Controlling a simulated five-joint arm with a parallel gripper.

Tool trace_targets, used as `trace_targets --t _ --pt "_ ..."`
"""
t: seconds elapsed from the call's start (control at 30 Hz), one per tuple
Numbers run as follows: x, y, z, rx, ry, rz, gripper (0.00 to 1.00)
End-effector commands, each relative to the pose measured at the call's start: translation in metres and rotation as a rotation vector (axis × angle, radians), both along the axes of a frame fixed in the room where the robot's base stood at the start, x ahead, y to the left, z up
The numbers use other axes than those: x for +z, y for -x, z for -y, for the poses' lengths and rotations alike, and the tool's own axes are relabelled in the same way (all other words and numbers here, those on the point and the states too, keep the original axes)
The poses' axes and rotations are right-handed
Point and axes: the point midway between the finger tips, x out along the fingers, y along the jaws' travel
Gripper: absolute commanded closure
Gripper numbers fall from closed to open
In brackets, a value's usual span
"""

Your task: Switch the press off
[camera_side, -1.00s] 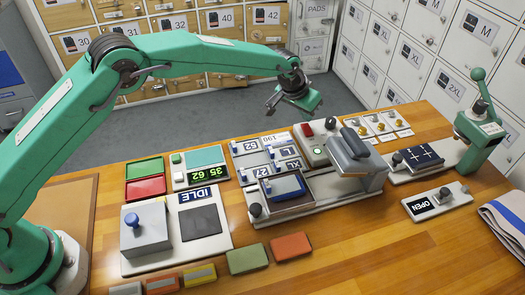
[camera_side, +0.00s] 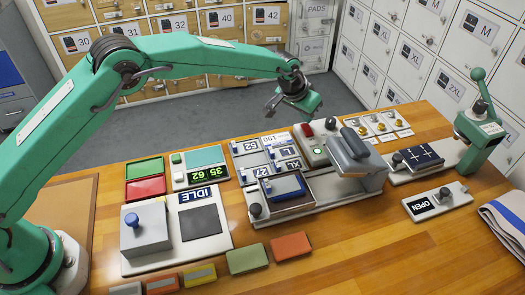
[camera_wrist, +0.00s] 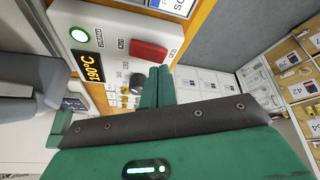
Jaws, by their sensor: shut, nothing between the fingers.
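The heat press (camera_side: 352,160) stands on the wooden table, with a white control box (camera_side: 313,143) at its back left. The box carries a red rocker switch (camera_side: 306,130) and a round green lamp (camera_side: 318,151). In the wrist view the red switch (camera_wrist: 148,49) shows just beyond my fingers, and the green lamp (camera_wrist: 79,35) is lit. My gripper (camera_side: 270,108) is shut and empty, above and to the left of the control box in the side view. Its closed fingertips (camera_wrist: 160,72) appear close to the switch; contact cannot be told.
Trays with numbered plates (camera_side: 250,148) lie left of the press. A green lever device (camera_side: 480,130) stands at the right, near a folded cloth (camera_side: 505,220). A box with a blue knob (camera_side: 145,235) is at the front left.

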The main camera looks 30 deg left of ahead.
Motion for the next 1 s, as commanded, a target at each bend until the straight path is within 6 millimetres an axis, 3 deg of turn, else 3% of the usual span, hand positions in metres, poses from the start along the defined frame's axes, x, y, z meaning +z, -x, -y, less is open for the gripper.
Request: trace_targets --t 1.0 --pt "-0.012 0.000 0.000 0.000 -0.001 -0.002 1.00"
